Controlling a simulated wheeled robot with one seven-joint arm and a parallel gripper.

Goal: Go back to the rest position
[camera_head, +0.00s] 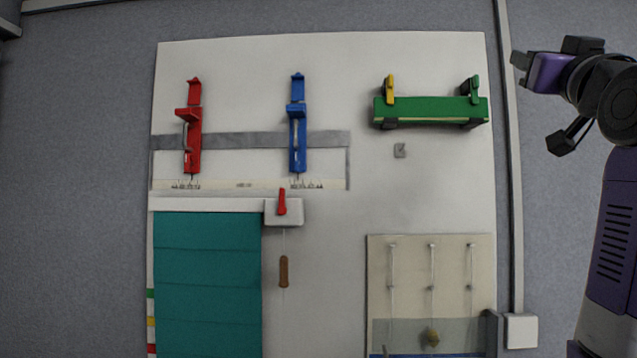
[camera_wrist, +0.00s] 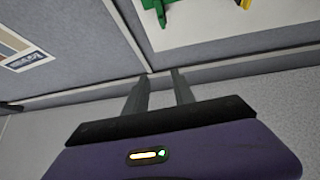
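My gripper (camera_head: 519,61) is at the upper right of the head view, beside the right edge of a pale board (camera_head: 350,185). The purple gripper body and dark wrist show there, and my arm runs down the right side. In the wrist view the two grey fingers of my gripper (camera_wrist: 159,75) stand apart with a gap between them. Nothing is seen between them. The fingers appear clear of the board, whose corner shows at the top of that view.
The board carries a red lever fixture (camera_head: 194,140), a blue one (camera_head: 298,140) and a green bar (camera_head: 430,111) with yellow and green clips. Below are a teal panel (camera_head: 207,285), a brown pull handle (camera_head: 284,271) and a beige panel (camera_head: 410,290). Grey wall surrounds it.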

